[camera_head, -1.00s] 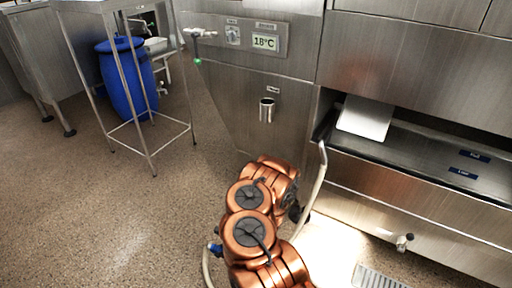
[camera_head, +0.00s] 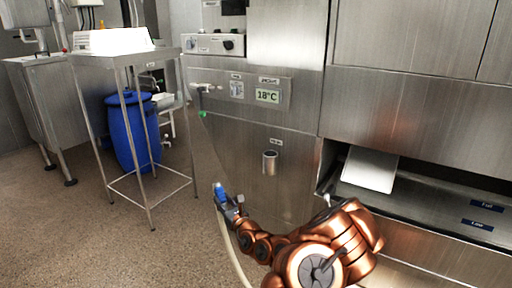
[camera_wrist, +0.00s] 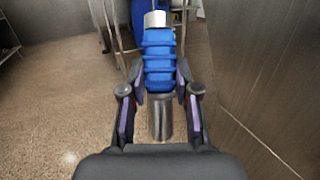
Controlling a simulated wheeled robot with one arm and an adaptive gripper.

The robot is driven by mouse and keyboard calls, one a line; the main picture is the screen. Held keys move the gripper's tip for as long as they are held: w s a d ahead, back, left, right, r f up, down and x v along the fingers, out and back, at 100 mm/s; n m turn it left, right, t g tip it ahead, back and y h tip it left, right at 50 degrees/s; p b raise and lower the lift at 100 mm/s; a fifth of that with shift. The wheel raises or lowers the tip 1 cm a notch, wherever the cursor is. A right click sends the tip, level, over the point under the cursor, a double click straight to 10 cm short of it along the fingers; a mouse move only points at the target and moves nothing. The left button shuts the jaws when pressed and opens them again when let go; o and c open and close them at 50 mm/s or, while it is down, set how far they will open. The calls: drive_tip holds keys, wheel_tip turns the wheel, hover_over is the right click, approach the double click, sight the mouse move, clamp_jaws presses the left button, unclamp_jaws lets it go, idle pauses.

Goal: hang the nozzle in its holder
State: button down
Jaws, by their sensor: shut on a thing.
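My gripper (camera_head: 232,205) is shut on the nozzle (camera_head: 220,192), which has a blue ribbed grip and a pale hose hanging below it. In the wrist view the nozzle (camera_wrist: 159,62) stands between both fingers of my gripper (camera_wrist: 160,88), with a white end at the top and a metal part below the blue. The holder (camera_head: 270,163) is a short metal tube on the steel machine front, under a small label. It is up and to the right of my gripper in the head view, and apart from the nozzle. I cannot make out the holder in the wrist view.
A steel side table (camera_head: 128,55) with a white box and a blue barrel (camera_head: 133,130) stand at the left. A panel with an 18°C display (camera_head: 268,96) is above the holder. A trough with a white chute (camera_head: 368,169) is at the right. The floor (camera_head: 120,245) at the front left is clear.

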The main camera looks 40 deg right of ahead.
drive_tip(key=s+d+r+m+t+h+b, duration=0.1)
drive_tip(key=s+d+r+h, duration=0.15)
drive_tip(key=r, duration=0.55)
drive_tip(key=s+d+r+m+t+h, duration=0.15)
drive_tip(key=s+r+h, duration=0.25)
drive_tip(key=r, duration=0.4)
drive_tip(key=s+d+r+m+t+h+b, duration=0.1)
drive_tip(key=s+d+r+m+h, duration=0.2)
drive_tip(key=r, duration=0.6)
drive_tip(key=shift+w+d+f+n, duration=0.65)
drive_tip(key=shift+w+d+f, duration=0.6)
drive_tip(key=shift+d, duration=3.5)
drive_tip(key=shift+g+y, duration=0.25)
drive_tip(key=shift+s+f+p, duration=0.2)
drive_tip(key=shift+f+p, duration=0.45)
drive_tip(key=shift+f, duration=2.25)
drive_tip(key=shift+f, duration=0.1)
drive_tip(key=c, duration=0.9)
unclamp_jaws()
drive_tip(key=shift+f, duration=0.1)
drive_tip(key=shift+o, duration=0.7)
drive_tip(key=shift+w+a, duration=0.1)
drive_tip(key=shift+a, duration=0.05)
